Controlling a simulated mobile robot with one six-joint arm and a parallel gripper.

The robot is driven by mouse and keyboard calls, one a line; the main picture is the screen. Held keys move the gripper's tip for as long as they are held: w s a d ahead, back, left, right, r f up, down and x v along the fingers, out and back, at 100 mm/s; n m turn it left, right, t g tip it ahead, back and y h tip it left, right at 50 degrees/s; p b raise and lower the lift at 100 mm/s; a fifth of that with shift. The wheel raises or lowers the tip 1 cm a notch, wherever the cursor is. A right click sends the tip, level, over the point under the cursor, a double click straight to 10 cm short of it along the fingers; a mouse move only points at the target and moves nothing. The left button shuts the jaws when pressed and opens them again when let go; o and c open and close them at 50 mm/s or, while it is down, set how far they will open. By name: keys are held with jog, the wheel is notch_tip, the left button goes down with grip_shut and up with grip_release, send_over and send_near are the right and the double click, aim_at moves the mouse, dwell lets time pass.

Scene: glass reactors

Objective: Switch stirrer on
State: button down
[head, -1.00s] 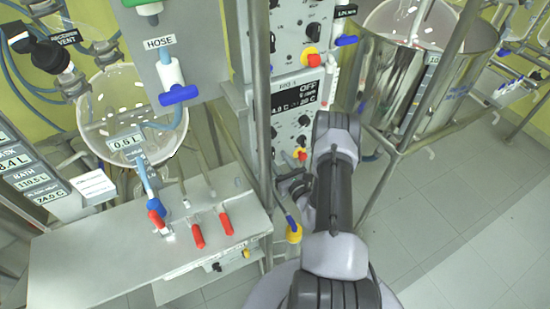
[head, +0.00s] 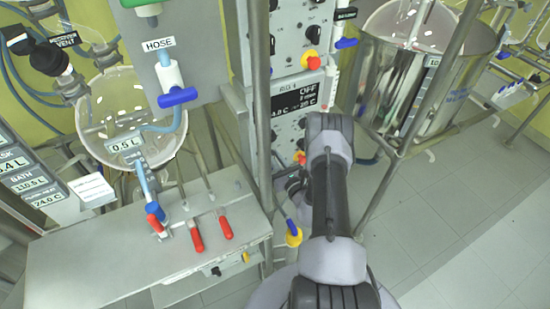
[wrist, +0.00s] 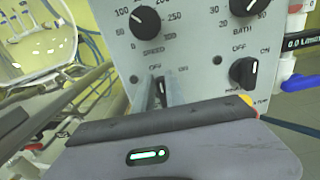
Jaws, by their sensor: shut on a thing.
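The control panel (wrist: 205,50) fills the upper wrist view. A speed dial (wrist: 150,20) sits above a small switch position with OFF and ON lettering beside it. My gripper (wrist: 160,92) reaches up to this spot with its two fingers close together, shut on the switch knob. The fingers hide most of the knob, so its angle cannot be read. In the head view the panel's display (head: 298,98) reads OFF on its top line. My gripper (head: 294,184) is at the panel's lower part there, partly hidden by my arm.
Another OFF/ON knob (wrist: 243,72) is right of my gripper, under a bath dial (wrist: 247,5). A red emergency button (head: 312,62) is higher up. A metal post (head: 261,120) stands left of the panel. A bench with red-handled valves (head: 196,235) is at left.

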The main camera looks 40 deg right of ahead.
jog(key=shift+s+d+f+m+b, duration=0.1)
jog(key=shift+d+f+m+b, duration=0.2)
jog(key=shift+m, duration=1.65)
jog(key=shift+s+d+f+m+b, duration=0.1)
jog(key=shift+d+f+m+b, duration=0.2)
jog(key=shift+m, duration=1.7)
jog(key=shift+s+d+f+m+b, duration=0.15)
jog(key=shift+d+m, duration=0.25)
jog(key=shift+m, duration=1.55)
jog(key=c, duration=1.4)
grip_release()
jog(key=shift+w+r, duration=0.1)
